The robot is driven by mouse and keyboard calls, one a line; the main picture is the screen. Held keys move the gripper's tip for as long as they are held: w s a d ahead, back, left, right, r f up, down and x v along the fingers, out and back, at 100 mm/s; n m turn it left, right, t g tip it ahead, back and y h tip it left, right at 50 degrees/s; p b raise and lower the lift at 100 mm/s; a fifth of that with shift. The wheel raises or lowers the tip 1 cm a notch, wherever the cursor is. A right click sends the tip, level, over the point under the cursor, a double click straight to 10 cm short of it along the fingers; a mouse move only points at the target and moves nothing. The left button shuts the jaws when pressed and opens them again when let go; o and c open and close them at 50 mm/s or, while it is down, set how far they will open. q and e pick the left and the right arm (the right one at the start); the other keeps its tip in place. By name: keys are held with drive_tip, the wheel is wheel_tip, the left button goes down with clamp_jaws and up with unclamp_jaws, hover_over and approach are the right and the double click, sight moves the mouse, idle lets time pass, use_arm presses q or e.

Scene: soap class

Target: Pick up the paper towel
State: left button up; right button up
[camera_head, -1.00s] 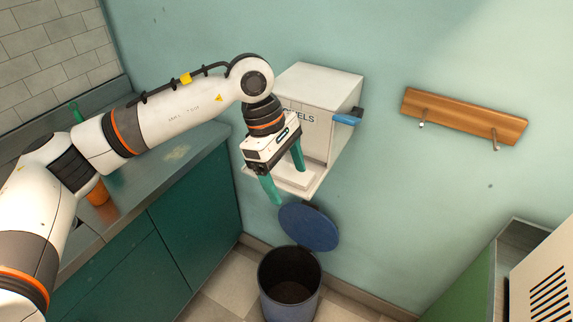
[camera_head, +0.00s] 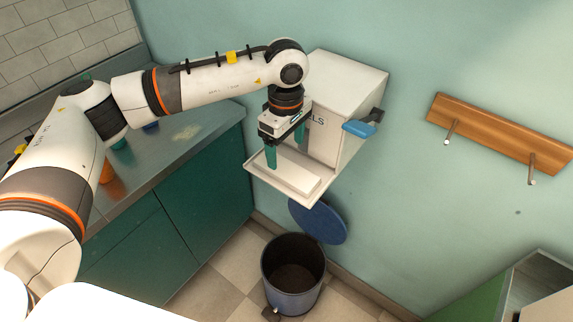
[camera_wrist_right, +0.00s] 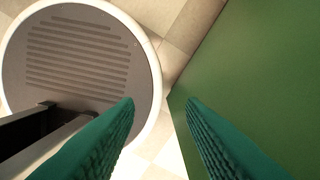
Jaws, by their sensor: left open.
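A white towel dispenser (camera_head: 345,95) hangs on the wall, with a tray (camera_head: 257,178) sticking out below it. A flat white block, which looks like the paper towel (camera_head: 300,180), lies on the tray. My left gripper (camera_head: 286,152) is open and points down over the tray. Its near finger is at the back left end of the towel; I cannot tell if it touches. The other finger is partly hidden against the dispenser front. My right gripper (camera_wrist_right: 160,103) shows in the right wrist view, open, with nothing between its fingers.
A blue lever (camera_head: 359,129) sticks out from the dispenser's right side. A blue bin (camera_head: 292,285) with its lid (camera_head: 318,222) up stands below. A counter (camera_head: 190,150) is at left, a wooden hook rail (camera_head: 500,132) at right. A green panel (camera_wrist_right: 255,70) is beside my right gripper.

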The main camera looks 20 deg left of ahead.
sight(284, 168)
use_arm(q)
drive_tip(key=shift+f, duration=0.25)
drive_tip(key=shift+f+p, duration=0.25)
drive_tip(key=shift+p, duration=0.15)
drive_tip(key=f+p, duration=0.1)
drive_tip(key=f, duration=0.2)
drive_tip(key=f+p, duration=0.1)
drive_tip(key=shift+a+f+p, duration=0.25)
drive_tip(key=shift+a+p, duration=0.05)
drive_tip(key=shift+a, duration=0.05)
drive_tip(key=shift+f, duration=0.15)
drive_tip(key=c, duration=1)
drive_tip(key=shift+c, duration=0.3)
use_arm(e)
drive_tip(key=r, duration=0.1)
drive_tip(key=w+r, duration=0.1)
drive_tip(key=r, duration=0.1)
drive_tip(key=shift+w+r, duration=0.1)
drive_tip(key=shift+r, duration=0.15)
